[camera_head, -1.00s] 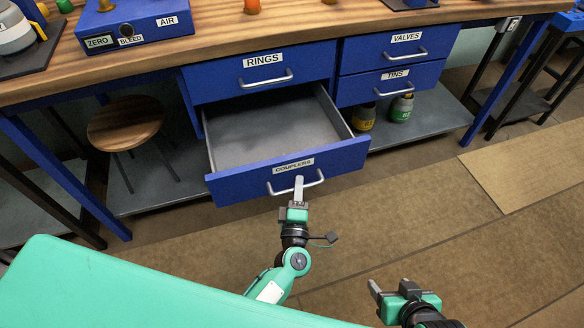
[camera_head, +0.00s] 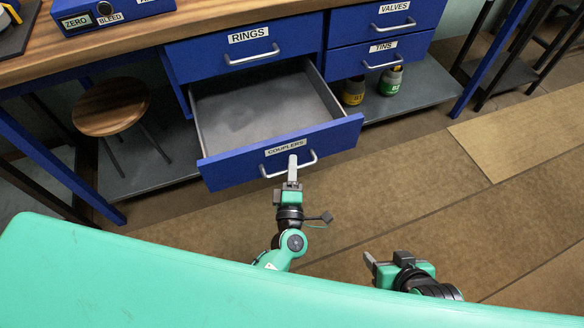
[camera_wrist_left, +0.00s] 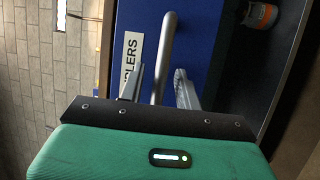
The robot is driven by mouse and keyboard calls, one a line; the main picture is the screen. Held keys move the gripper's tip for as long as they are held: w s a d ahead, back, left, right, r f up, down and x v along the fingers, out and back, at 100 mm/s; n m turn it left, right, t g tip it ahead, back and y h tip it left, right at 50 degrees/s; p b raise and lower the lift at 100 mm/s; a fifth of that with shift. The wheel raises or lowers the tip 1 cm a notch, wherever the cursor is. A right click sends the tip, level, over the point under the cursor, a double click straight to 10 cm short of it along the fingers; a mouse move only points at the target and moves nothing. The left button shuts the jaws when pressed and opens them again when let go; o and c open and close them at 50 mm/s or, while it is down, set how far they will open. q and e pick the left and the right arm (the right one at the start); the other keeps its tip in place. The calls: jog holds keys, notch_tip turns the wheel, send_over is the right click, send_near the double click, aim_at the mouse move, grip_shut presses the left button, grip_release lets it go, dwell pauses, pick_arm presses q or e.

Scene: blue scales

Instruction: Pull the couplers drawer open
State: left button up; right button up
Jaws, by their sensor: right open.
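The couplers drawer (camera_head: 225,172) is blue with a white label and stands pulled well out below the rings drawer; its grey inside is empty. Its silver bar handle (camera_head: 311,160) also shows in the left wrist view (camera_wrist_left: 166,40). My left gripper (camera_head: 292,166) is at this handle. In the left wrist view its two fingers (camera_wrist_left: 160,82) stand on either side of the bar, with visible gaps, so it looks open around the handle. My right gripper (camera_head: 386,262) is open and empty above the floor at the lower right.
The closed rings drawer (camera_head: 205,58), valves drawer (camera_head: 345,25) and tins drawer (camera_head: 345,65) sit in the bench. A round stool (camera_head: 110,106) stands at left. Two canisters (camera_head: 391,83) (camera_head: 353,92) are on the lower shelf. Floor in front is clear.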

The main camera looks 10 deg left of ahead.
pick_arm(q)
jog(key=v, duration=1.4)
jog(key=shift+w+r, duration=0.1)
